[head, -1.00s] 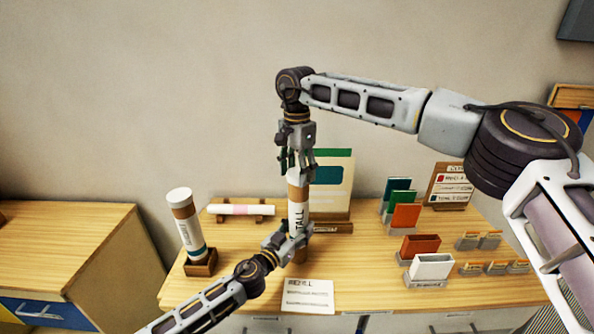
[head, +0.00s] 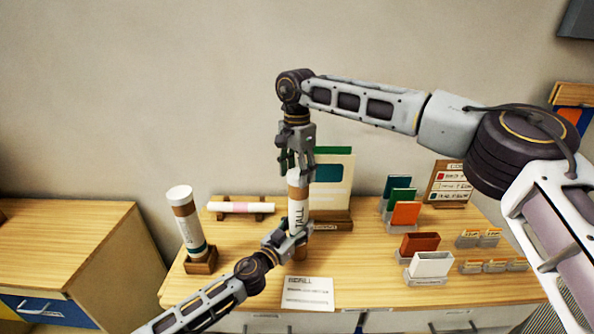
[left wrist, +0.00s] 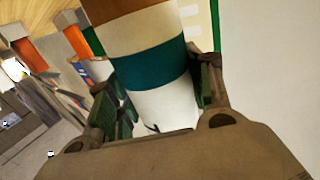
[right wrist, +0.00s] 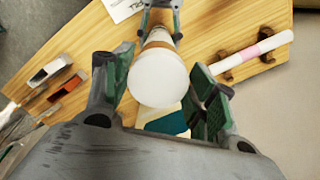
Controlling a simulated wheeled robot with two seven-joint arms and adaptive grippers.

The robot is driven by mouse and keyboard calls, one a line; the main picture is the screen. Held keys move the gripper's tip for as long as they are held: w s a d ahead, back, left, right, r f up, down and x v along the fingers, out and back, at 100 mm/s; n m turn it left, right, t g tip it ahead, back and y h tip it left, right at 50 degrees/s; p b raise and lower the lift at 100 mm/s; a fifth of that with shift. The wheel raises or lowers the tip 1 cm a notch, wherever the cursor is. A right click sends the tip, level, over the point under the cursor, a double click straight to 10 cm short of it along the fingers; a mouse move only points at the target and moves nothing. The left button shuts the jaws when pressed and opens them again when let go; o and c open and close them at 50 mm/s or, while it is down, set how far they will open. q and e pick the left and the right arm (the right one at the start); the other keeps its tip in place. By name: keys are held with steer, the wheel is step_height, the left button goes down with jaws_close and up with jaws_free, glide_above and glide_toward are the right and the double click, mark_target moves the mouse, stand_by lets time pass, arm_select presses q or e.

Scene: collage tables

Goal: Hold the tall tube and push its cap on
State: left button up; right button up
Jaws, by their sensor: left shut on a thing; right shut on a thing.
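The tall tube (head: 298,214) stands upright near the middle of the table, white with brown bands and the word TALL. My left gripper (head: 291,238) is shut on its lower part. In the left wrist view the tube (left wrist: 150,65) shows brown, white and teal bands between the fingers. My right gripper (head: 297,166) points straight down at the tube's top, shut on the white cap (right wrist: 158,78), which lies between its fingers in the right wrist view. The cap is in line with the tube. I cannot tell how far down it sits.
Another capped tube (head: 187,224) leans in a wooden base at the left. A rolled white and pink tube (head: 240,208) lies on a rack behind. A sign card (head: 308,294) lies in front. Coloured card holders (head: 405,214) stand to the right.

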steer(key=shift+f, duration=0.15)
steer(key=o, duration=0.8)
steer(key=shift+c, duration=0.2)
step_height(320, 180, up, 12)
stand_by(0.4)
arm_select(q)
steer(key=o, duration=1.5)
steer(key=shift+s+a, duration=0.1)
steer(key=shift+s, duration=0.05)
